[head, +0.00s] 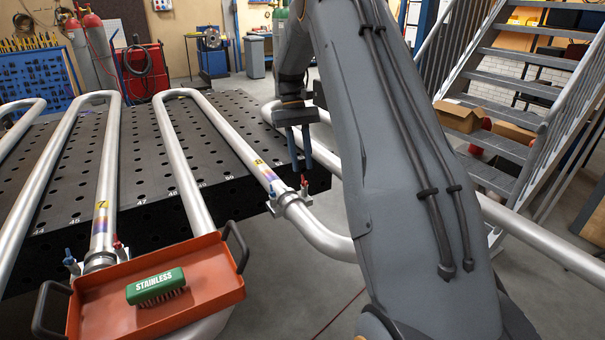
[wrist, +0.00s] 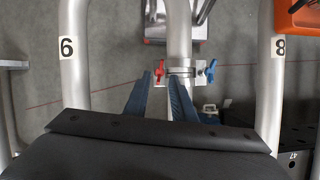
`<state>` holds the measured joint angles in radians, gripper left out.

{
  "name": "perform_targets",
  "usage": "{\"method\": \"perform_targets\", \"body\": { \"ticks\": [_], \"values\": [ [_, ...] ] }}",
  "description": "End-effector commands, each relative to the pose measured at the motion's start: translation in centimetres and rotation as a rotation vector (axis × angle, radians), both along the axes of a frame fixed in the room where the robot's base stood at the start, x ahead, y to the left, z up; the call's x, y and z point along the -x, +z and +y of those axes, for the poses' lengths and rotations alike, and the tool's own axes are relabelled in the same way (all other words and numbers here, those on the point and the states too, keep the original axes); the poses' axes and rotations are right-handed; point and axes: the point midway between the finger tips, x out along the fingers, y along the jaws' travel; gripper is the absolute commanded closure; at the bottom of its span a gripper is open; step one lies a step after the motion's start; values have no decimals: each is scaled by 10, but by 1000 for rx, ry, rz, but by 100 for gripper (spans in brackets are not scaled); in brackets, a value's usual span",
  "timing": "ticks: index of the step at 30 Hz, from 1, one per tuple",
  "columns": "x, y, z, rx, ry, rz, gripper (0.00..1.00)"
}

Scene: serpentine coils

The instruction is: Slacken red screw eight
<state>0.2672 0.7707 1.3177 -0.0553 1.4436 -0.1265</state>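The clamp (head: 290,198) sits on the pipe with a yellow label (head: 258,163) that seems to read 8. Its red screw (head: 304,184) stands on the right side in the head view, and a blue screw (head: 272,188) stands on the left. In the wrist view the red screw (wrist: 161,72) is left of the pipe and the blue screw (wrist: 211,71) right. My gripper (head: 302,168) is open and points down just above the red screw. In the wrist view my gripper's fingertips (wrist: 160,76) lie either side of the red screw; contact cannot be told.
An orange tray (head: 95,300) with a green STAINLESS brush (head: 156,287) stands at lower left. Another clamp (head: 98,262) with blue and red screws is on pipe 7 beside it. A black perforated table (head: 130,160) lies under the coils. Pipes run close on both sides of my gripper.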

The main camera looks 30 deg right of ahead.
Motion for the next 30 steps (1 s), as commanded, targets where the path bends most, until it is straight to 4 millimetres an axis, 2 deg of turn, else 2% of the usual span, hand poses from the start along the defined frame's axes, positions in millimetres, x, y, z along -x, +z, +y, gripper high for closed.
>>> {"method": "perform_targets", "body": {
  "ticks": [6,10,26,30],
  "values": [
    [-12,26,-1,0,0,0,77],
    [-14,33,-2,0,0,1,77],
    [-14,35,-2,0,0,1,77],
    [-6,32,12,5,11,-26,77]
  ]
}}
